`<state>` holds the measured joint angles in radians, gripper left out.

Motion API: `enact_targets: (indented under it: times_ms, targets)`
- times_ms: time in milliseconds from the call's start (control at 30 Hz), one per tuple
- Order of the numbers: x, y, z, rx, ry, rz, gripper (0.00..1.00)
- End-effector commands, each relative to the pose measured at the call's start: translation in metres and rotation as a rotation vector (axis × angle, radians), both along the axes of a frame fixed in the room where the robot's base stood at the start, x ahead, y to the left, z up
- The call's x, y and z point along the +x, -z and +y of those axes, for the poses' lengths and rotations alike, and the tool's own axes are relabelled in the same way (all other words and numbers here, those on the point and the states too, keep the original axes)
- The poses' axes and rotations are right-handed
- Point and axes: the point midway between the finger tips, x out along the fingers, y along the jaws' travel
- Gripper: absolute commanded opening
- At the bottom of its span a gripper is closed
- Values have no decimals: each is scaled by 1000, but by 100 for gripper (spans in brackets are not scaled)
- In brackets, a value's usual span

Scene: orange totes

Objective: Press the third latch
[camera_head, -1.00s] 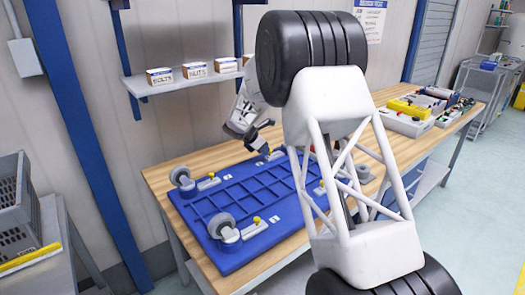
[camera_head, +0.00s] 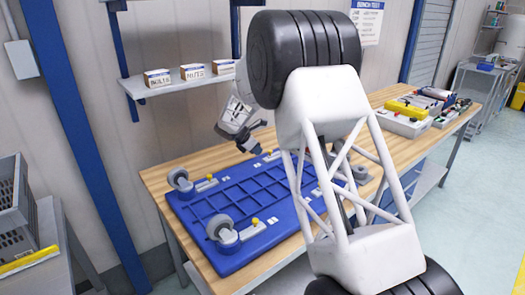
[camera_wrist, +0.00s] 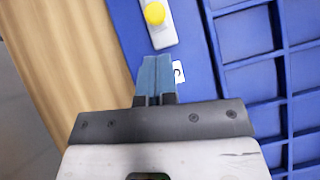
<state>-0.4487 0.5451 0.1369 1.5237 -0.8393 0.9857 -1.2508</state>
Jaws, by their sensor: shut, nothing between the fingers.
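A blue base (camera_head: 232,256) with a ribbed grid lies on the wooden bench. It carries several latches with yellow buttons: one at the far-left edge (camera_head: 206,183), one at the near edge (camera_head: 255,224), and one at the far edge beside my gripper (camera_head: 268,155). In the wrist view, a latch with a round yellow button (camera_wrist: 155,13) on a pale plate lies just beyond my fingertips. My gripper (camera_wrist: 156,60) is shut and empty, with its blue fingers together. It also shows in the head view (camera_head: 257,148). A white number label (camera_wrist: 179,71) is partly hidden by the fingers.
Grey caster wheels (camera_head: 220,228) stand at the base's corners. My large white arm link hides its right part. A shelf (camera_head: 175,86) with small boxes hangs behind. Trays (camera_head: 402,122) of parts sit at the bench's right end. Bare wood (camera_wrist: 60,60) borders the base.

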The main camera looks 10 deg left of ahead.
Motion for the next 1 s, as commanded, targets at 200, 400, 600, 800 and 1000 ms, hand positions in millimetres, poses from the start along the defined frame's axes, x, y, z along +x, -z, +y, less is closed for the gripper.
enact_targets:
  times_ms: [200,400,600,800,1000]
  targets:
    - [-14,-29,20,0,-2,-1,0]
    - [-27,-53,37,0,-1,0,0]
    - [-35,-70,48,-1,-2,1,0]
    - [-38,-76,52,-1,-2,1,0]
    - [-38,-77,53,-1,-2,1,0]
